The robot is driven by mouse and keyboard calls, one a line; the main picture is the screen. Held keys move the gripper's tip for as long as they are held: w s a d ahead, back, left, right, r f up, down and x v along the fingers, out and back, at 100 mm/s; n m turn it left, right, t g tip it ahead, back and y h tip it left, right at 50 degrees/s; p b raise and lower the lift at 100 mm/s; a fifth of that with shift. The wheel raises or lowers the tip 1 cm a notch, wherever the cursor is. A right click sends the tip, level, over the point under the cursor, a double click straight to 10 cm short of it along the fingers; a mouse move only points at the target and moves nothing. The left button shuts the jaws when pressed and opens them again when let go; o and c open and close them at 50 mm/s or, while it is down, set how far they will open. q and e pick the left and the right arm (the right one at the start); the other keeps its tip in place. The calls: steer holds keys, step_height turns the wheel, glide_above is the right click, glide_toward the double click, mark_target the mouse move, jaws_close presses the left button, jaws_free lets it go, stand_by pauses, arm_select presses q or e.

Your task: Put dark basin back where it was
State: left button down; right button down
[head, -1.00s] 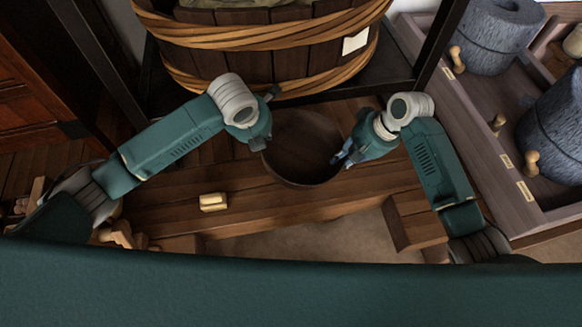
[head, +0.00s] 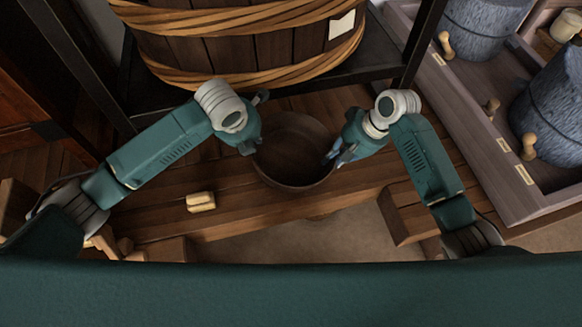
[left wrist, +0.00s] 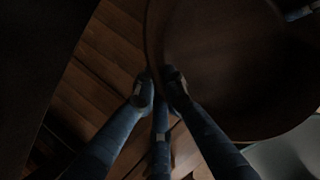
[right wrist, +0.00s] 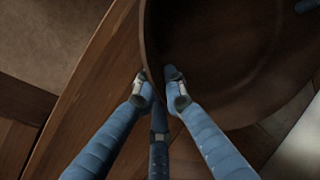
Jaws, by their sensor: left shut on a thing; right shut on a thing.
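The dark basin (head: 290,172) is a round, dark brown bowl between my two grippers in the head view, over the wooden plank surface below the banded tub. My left gripper (head: 252,143) is shut on its left rim; the left wrist view shows the fingers (left wrist: 160,88) on either side of the basin's wall (left wrist: 215,60). My right gripper (head: 334,157) is shut on its right rim; the right wrist view shows the fingertips (right wrist: 160,82) pinching the wall of the basin (right wrist: 200,50). The basin looks about level. I cannot tell whether its underside touches the planks.
A large wooden tub (head: 220,50) with rope-like bands stands on a dark metal frame (head: 375,75) just behind. A small pale block (head: 200,202) lies on the planks (head: 165,222) to the left. A wooden tray (head: 470,130) with grey millstones (head: 550,115) is at the right.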

arm_select(q)
steer(key=c, duration=2.3)
jaws_free()
steer(key=shift+a+f, duration=0.15)
steer(key=shift+f, duration=0.25)
arm_select(e)
steer(key=c, duration=2.3)
jaws_free()
steer(key=shift+d+f, duration=0.1)
steer(key=shift+f, duration=0.3)
arm_select(q)
steer(key=o, duration=0.5)
steer(key=shift+r, duration=0.15)
steer(key=shift+c, duration=0.2)
arm_select(e)
steer(key=o, duration=0.5)
steer(key=shift+r, duration=0.15)
steer(key=shift+c, duration=0.2)
steer(key=shift+r, duration=0.35)
arm_select(q)
step_height(320, 180, up, 10)
steer(key=shift+f, duration=0.1)
arm_select(e)
steer(key=v, duration=1.1)
steer(key=shift+r, duration=0.2)
